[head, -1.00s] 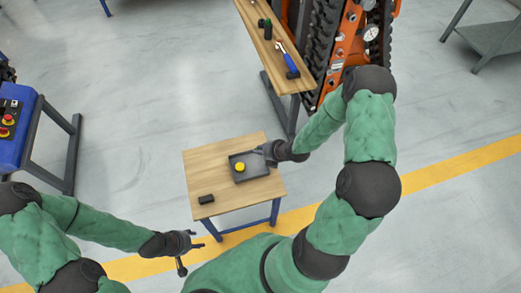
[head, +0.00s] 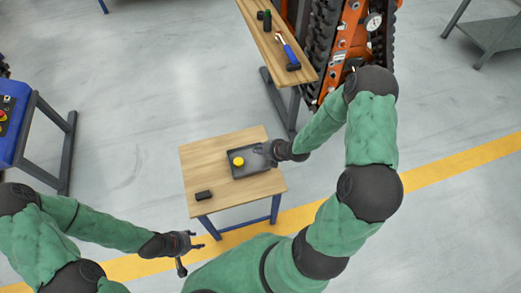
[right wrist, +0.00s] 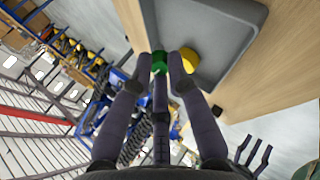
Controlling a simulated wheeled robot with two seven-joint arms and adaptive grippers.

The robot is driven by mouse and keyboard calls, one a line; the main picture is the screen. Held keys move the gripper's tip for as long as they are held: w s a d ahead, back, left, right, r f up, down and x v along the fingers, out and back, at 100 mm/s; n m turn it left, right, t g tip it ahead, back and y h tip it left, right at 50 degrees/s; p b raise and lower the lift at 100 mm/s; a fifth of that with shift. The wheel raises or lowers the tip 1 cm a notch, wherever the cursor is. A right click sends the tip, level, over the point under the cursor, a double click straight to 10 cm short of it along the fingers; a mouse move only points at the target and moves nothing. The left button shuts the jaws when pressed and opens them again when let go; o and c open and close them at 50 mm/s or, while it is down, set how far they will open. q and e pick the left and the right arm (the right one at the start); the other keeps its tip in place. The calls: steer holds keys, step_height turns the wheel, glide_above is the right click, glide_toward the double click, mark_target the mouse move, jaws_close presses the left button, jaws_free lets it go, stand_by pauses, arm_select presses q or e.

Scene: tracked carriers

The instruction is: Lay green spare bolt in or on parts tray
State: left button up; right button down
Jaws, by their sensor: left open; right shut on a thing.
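The green spare bolt (right wrist: 160,62) is between the fingertips of my right gripper in the right wrist view. My right gripper (head: 268,151) is shut on it at the right side of the dark grey parts tray (head: 256,168). The tray also shows in the right wrist view (right wrist: 236,32), where the bolt appears beside its rim. I cannot tell the bolt's height above the tray. The bolt is not discernible in the head view. A yellow round part (head: 238,161) sits in the tray. My left gripper (head: 197,240) is open and empty, off the table's front left.
The tray stands on a small wooden table (head: 205,160). A small black block (head: 203,195) lies at its front left. A wooden bench (head: 262,40) with a blue-handled tool (head: 287,52) stands behind, beside an orange tracked machine (head: 352,35).

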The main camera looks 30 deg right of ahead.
steer(key=shift+f+b, duration=2)
steer(key=shift+f, duration=0.25)
steer(key=c, duration=1.1)
jaws_free()
steer(key=v, duration=1.2)
